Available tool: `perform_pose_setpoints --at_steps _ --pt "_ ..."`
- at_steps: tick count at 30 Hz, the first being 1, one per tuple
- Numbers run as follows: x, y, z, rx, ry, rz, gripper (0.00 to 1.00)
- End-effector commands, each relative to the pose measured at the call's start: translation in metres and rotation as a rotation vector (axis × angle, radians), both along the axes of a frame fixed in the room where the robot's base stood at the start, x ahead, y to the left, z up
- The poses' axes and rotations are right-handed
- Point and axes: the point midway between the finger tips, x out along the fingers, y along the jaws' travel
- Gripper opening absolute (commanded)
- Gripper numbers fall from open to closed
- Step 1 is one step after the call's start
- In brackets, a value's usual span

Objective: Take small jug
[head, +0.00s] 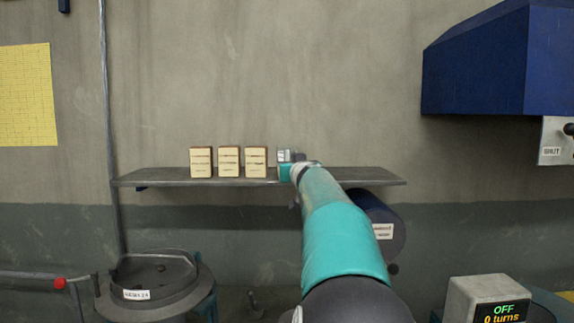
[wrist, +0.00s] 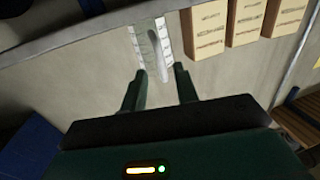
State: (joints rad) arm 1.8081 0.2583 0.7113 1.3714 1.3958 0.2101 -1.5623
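A small jug, pale and see-through with white markings, stands on the shelf. In the wrist view the jug (wrist: 143,42) is beyond my fingertips, with a pale upright strip, perhaps its handle, facing me. In the head view the jug (head: 290,155) shows only in part above my arm's end. My gripper (wrist: 160,72) is open, its two dark green fingers apart with nothing seen held between them. The jug's near side lies roughly in line with the gap; whether the fingers touch it I cannot tell. In the head view my arm hides the fingers.
The wall shelf (head: 150,179) holds three cream boxes, the nearest one (head: 256,162) just left of the jug. The shelf's right end is clear. A dark blue drum (head: 388,215) is below it. A blue hood (head: 500,65) juts out upper right.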

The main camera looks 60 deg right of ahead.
Motion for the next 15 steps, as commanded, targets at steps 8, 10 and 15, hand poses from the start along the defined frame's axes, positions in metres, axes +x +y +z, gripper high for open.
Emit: perform_pose_setpoints --at_steps 8,10,15 --pt "0.019 -0.019 0.002 -0.001 0.001 0.003 0.30" --pt "0.023 -0.024 0.003 -0.001 0.000 0.003 0.30" --pt "0.031 -0.034 0.003 -0.001 0.000 0.002 0.30"
